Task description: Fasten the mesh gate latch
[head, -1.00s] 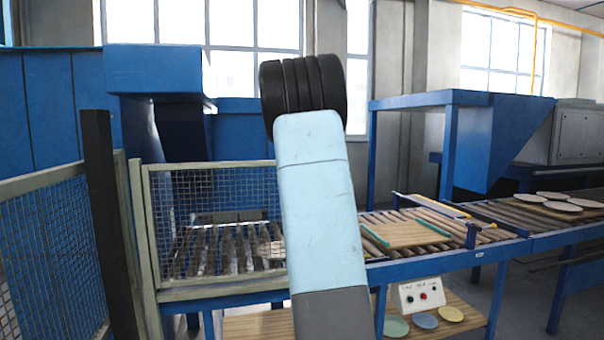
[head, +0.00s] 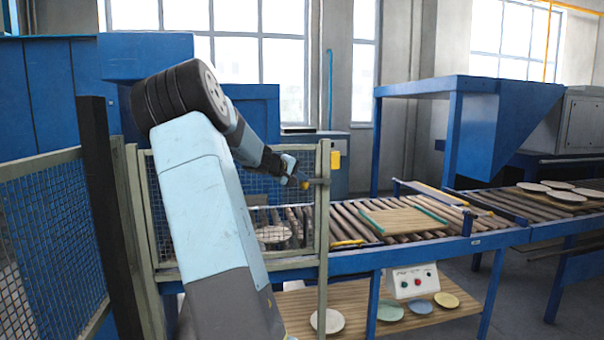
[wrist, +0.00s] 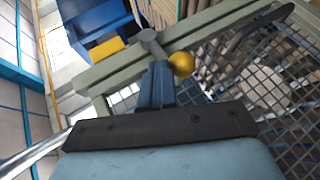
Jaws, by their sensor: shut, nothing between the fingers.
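The mesh gate (head: 323,250) has a pale green-grey frame, and its free end post stands upright in front of the roller conveyor in the head view. The latch shows as a grey bar (wrist: 150,38) with a round yellow knob (wrist: 182,64) in the wrist view; the knob is small in the head view (head: 304,185). My gripper (wrist: 160,72) is shut and empty, its blue fingertips right beside the bar and just left of the knob. I cannot tell whether they touch. A yellow block (head: 335,161) sits just beyond the end post. My arm hides much of the gate's mesh.
A dark post (head: 104,200) and another mesh panel (head: 45,225) stand at left. The roller conveyor (head: 350,222) carries a wooden board (head: 402,221). A control box (head: 412,282) and several plates are on the shelf below. Open floor lies at the right.

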